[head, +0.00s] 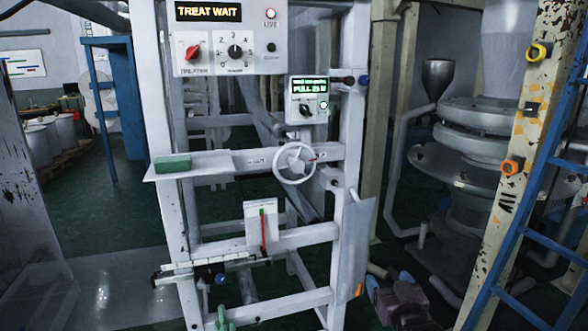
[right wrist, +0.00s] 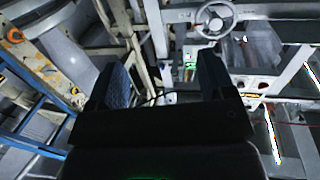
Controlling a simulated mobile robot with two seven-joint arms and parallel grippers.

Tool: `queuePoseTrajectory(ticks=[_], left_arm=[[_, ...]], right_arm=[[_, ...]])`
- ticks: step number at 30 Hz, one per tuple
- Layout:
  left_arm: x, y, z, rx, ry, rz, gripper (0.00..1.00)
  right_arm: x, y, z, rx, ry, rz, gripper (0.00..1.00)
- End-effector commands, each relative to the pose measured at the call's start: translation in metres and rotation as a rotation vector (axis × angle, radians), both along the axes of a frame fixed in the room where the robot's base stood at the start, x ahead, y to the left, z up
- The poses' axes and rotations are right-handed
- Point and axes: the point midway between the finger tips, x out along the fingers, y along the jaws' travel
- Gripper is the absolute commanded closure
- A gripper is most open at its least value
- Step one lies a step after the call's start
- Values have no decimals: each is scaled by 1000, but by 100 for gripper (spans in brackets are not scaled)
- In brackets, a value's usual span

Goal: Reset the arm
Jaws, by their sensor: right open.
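My right gripper (head: 390,281) is low in the head view, to the right of the white frame's foot, and appears to touch nothing. In the right wrist view its two dark fingers (right wrist: 163,72) stand wide apart with nothing held between them. My left gripper is not in view. The white frame (head: 352,215) carries a handwheel (head: 294,163), a panel reading "TREAT WAIT" (head: 209,12) and a smaller panel with a green display (head: 309,85). The handwheel also shows at the top of the right wrist view (right wrist: 215,20).
A shelf with a green block (head: 173,163) juts left from the frame. A gauge with a red pointer (head: 262,228) and a long horizontal bar (head: 210,262) sit lower. A worn yellow post (head: 510,180) and blue ladder (head: 545,235) stand right. Floor is open at left.

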Motion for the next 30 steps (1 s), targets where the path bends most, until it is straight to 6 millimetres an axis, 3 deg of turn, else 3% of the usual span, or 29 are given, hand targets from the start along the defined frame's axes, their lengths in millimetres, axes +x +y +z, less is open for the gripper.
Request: queuePoseTrajectory(ticks=[3, 21, 25, 30], left_arm=[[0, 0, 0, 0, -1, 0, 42], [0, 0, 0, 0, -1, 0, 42], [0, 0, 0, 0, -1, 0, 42], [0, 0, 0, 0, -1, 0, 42]], right_arm=[[-44, -13, -37, -47, 58, -15, 24], [-271, -57, -197, -115, 456, -68, 24], [-297, -62, -211, -115, 505, -80, 24], [-305, -63, -216, -115, 522, -84, 24]])
